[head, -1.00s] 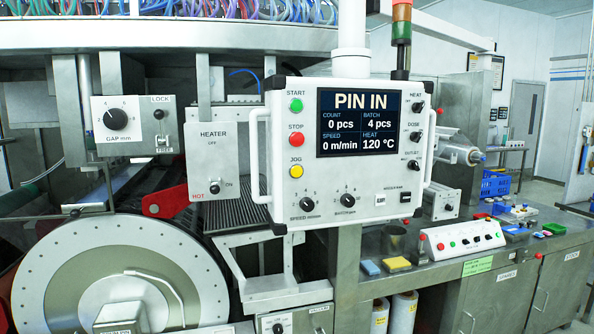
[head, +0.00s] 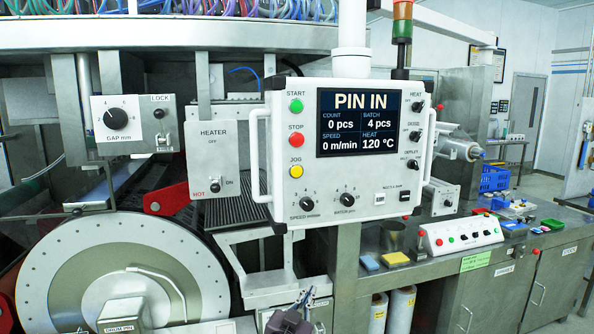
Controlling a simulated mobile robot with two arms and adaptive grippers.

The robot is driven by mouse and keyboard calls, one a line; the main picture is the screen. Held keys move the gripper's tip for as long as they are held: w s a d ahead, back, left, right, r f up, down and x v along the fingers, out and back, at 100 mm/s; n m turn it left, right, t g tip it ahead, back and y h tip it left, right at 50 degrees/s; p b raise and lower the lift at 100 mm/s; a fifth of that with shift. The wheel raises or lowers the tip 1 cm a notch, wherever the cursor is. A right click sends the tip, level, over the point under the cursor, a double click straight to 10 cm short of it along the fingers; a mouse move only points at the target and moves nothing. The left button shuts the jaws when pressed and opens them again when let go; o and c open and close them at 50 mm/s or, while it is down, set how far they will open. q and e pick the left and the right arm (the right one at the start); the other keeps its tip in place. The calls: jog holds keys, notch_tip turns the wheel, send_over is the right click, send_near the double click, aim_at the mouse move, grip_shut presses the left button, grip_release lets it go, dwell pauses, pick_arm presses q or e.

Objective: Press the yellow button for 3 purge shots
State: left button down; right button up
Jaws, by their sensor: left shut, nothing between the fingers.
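The yellow button (head: 296,171), labelled JOG, sits on the left side of the white control panel (head: 350,214), below the red STOP button (head: 295,140) and green START button (head: 296,106). The panel's screen (head: 357,122) reads PIN IN, count 0 pcs, batch 4 pcs, speed 0 m/min, heat 120 °C. My left gripper (head: 306,295) shows at the bottom edge, below the panel and well apart from the button. It is shut and empty. My right gripper is not in view.
The panel has side handles (head: 254,153) and several knobs. A large drum (head: 50,270) fills the lower left. A white button box (head: 461,236), yellow block (head: 396,259) and blue block (head: 368,263) are on the right-hand bench. A metal bracket (head: 262,238) is below the panel.

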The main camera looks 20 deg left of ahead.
aim_at(298, 177)
pick_arm(q)
jog(key=s+r+t+p, duration=0.1)
jog(key=s+r+t, duration=0.2)
jog(key=r, duration=2.7)
jog(key=t, duration=0.2)
jog(key=shift+d+r+t, duration=0.25)
jog(key=shift+d+t, duration=0.05)
jog(key=shift+d, duration=0.05)
jog(key=shift+h, duration=0.3)
jog(key=shift+w+a+b, duration=0.2)
jog(key=shift+w+a, duration=0.6)
jog(key=shift+w, duration=0.4)
jog(key=shift+w+a+b, duration=0.25)
jog(key=shift+w+a, duration=0.6)
jog(key=shift+w, duration=0.35)
jog(key=shift+w+a+b, duration=0.2)
jog(key=shift+w+a, duration=0.6)
jog(key=shift+w, duration=0.4)
jog(key=shift+a, duration=0.1)
jog(key=shift+w+a, duration=0.15)
jog(key=shift+w, duration=0.2)
